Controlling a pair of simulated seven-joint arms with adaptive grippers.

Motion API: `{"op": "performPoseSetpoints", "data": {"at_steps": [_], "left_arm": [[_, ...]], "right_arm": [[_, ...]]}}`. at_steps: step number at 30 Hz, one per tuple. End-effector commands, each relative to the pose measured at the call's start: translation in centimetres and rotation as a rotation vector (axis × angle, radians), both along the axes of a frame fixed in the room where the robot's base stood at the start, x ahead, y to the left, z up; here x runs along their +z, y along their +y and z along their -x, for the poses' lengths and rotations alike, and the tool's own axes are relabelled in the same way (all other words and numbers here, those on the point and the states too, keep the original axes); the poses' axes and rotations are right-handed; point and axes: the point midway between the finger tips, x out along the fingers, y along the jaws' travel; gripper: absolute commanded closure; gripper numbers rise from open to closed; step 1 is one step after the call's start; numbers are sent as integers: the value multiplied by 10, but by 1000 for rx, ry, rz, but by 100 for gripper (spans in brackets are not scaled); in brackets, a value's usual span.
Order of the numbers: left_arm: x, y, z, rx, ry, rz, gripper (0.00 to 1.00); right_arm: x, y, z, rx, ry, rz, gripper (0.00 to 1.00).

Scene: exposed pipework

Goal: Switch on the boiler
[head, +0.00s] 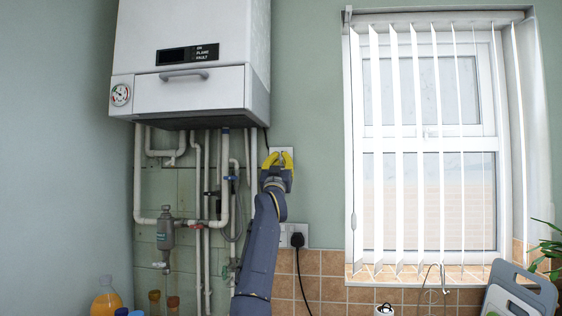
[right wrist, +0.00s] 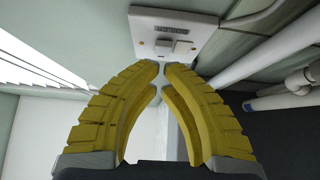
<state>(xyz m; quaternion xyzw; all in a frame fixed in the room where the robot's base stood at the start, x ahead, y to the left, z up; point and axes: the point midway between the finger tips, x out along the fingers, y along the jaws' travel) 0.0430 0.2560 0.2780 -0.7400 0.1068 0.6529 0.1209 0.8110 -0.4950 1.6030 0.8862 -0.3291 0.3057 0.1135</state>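The white boiler (head: 190,50) hangs on the wall at the upper left in the head view, with a dark display panel (head: 187,54) and a round gauge (head: 121,95). A white switch plate (head: 287,152) is on the wall to the right below it, partly hidden by my right gripper (head: 278,157). In the right wrist view the switch plate (right wrist: 150,22) shows a small rocker and a label strip. The yellow fingers of my right gripper (right wrist: 161,69) are drawn together at the tips, with a narrow gap and nothing between them. The tips are just in front of the plate's edge; contact cannot be told. My left gripper is not in view.
White pipes (head: 225,180) run below the boiler, left of my right arm. A socket with a black plug (head: 297,240) is below the switch plate. A window with vertical blinds (head: 430,150) is at the right. Bottles (head: 106,300) stand at the lower left.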

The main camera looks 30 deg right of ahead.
Motion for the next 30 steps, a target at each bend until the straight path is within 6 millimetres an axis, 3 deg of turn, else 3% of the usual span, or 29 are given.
{"op": "performPoseSetpoints", "data": {"at_steps": [20,30], "left_arm": [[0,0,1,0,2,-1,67],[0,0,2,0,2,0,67]], "right_arm": [[-2,-7,-8,-1,-3,3,100],[-2,-10,-14,-1,-103,98,100]]}}
